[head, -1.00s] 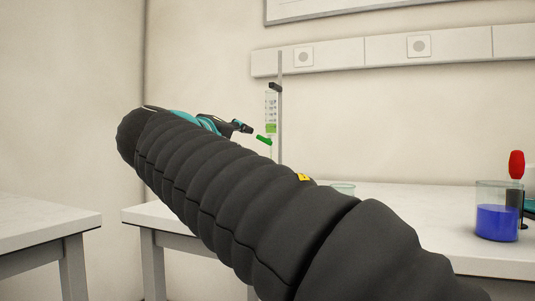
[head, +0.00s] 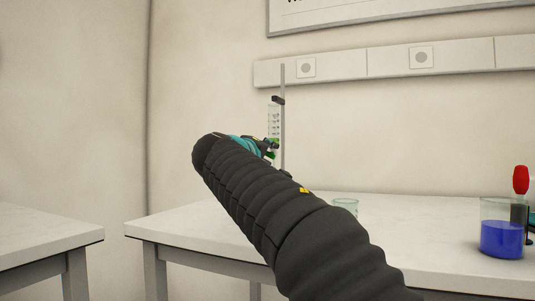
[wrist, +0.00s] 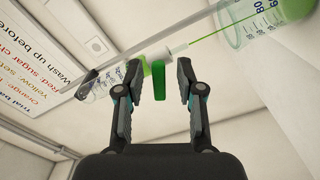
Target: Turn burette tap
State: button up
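The burette's green tap handle (wrist: 159,80) stands between the two fingers of my gripper (wrist: 158,76) in the wrist view. The gripper is open, with a gap on each side of the handle. The clear graduated burette (wrist: 104,82) runs off to the left, with green at its tap end. A thin green stream leads from its white tip (wrist: 176,50) to a beaker (wrist: 238,32) holding green liquid. In the head view the burette (head: 274,120) stands upright, my gripper (head: 270,148) is at its tap, and my arm hides the receiving beaker.
The burette is held on a grey stand rod (head: 282,120) on the white table (head: 420,215). An empty-looking glass (head: 345,206) stands right of my arm. A beaker of blue liquid (head: 501,240) and a red-topped item (head: 520,180) stand at far right.

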grip_shut()
jog(key=shift+r, duration=0.1)
jog(key=shift+r+n+p, duration=0.15)
jog(key=shift+n+p, duration=0.65)
jog(key=shift+n, duration=0.3)
jog(key=n+p, duration=0.1)
jog(key=n, duration=0.2)
jog(key=shift+f, duration=0.2)
grip_release()
